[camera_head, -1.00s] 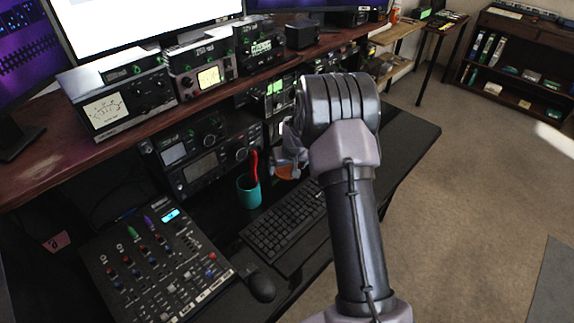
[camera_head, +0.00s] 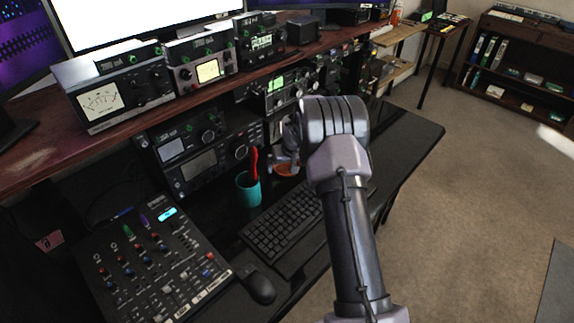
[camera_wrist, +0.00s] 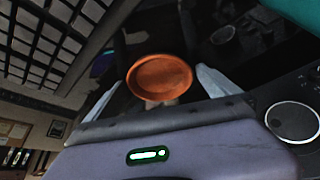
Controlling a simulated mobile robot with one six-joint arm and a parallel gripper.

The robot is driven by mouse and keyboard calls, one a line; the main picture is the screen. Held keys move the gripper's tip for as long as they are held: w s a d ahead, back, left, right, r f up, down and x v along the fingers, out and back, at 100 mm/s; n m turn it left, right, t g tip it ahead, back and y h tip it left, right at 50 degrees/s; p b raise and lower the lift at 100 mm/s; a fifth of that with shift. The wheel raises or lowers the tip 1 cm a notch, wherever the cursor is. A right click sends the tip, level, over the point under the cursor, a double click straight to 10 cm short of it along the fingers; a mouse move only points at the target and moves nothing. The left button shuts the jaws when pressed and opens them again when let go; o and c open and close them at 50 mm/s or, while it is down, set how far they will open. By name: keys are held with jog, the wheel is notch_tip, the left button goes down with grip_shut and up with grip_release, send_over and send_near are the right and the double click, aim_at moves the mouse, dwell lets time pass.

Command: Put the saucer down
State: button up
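The orange-brown saucer (camera_wrist: 160,74) shows in the wrist view as a shallow round dish between my fingertips. In the head view its rim (camera_head: 286,170) shows in part, behind the keyboard and right of the teal cup. My gripper (camera_wrist: 158,80) has one pale finger on each side of the saucer, with a narrow dark gap on both sides, so it looks open around it. A pale patch shows just below the saucer in the wrist view. My gripper in the head view (camera_head: 287,158) is partly hidden by my wrist. The saucer's underside is hidden.
The teal cup (camera_head: 248,190) holding a red item stands left of the saucer. The keyboard (camera_head: 285,228), mouse (camera_head: 258,288) and mixer (camera_head: 150,262) lie in front. Radios (camera_head: 200,165) stand behind on the left. The black desk (camera_head: 405,135) is clear at right.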

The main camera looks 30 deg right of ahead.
jog(key=shift+r, duration=0.15)
jog(key=p+v, duration=0.4)
jog(key=v, duration=0.8)
